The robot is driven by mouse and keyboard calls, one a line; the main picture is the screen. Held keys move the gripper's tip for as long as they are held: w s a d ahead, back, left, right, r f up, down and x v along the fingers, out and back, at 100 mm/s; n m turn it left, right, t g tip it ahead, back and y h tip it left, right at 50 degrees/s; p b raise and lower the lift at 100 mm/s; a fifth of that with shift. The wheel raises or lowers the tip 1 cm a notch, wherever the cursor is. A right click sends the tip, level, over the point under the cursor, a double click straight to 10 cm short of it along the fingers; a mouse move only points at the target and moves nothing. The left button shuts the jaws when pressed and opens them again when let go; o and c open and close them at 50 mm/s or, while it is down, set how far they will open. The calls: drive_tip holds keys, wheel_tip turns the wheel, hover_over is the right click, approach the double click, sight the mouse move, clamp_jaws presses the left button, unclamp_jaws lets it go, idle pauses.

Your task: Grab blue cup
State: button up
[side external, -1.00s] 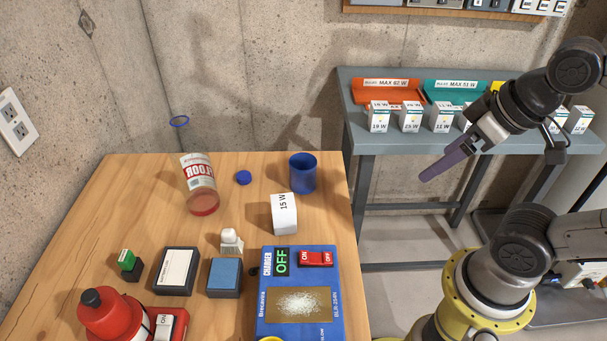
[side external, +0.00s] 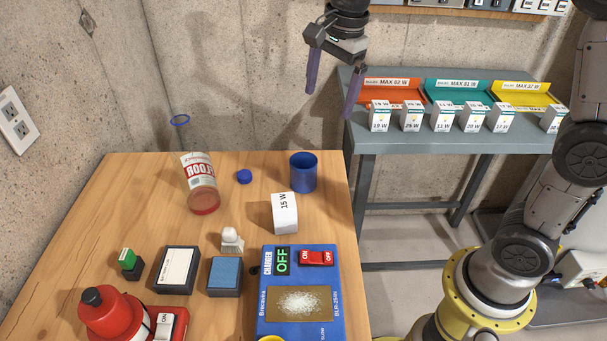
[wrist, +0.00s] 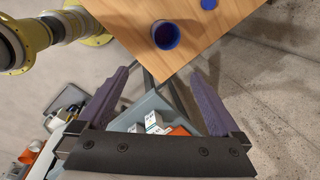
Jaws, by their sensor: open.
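The blue cup (side external: 303,173) stands upright near the far right corner of the wooden table. It also shows in the wrist view (wrist: 165,36), seen from above with its open mouth up, near the table corner and beyond my fingertips. My gripper (side external: 329,103) hangs above and slightly right of the cup, apart from it. Its two purple fingers are spread and nothing is between them. In the wrist view my gripper (wrist: 160,78) is also open and empty.
A white 15 W box (side external: 285,213) stands just in front of the cup. A blue charger (side external: 300,300) lies nearer. A grey bench (side external: 460,142) with bulb boxes stands behind right.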

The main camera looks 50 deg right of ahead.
drive_tip(key=g, duration=0.2)
approach(304, 174)
wheel_tip(304, 174, up, 2)
drive_tip(key=w+d, duration=0.2)
drive_tip(key=d, duration=0.1)
drive_tip(key=f, duration=0.8)
drive_tip(key=shift+a+f, duration=0.25)
drive_tip(key=shift+f, duration=0.15)
drive_tip(key=shift+a+f, duration=0.15)
drive_tip(key=shift+f, duration=1.4)
drive_tip(key=shift+a+f, duration=0.15)
drive_tip(key=shift+f, duration=1.4)
drive_tip(key=c, duration=1.3)
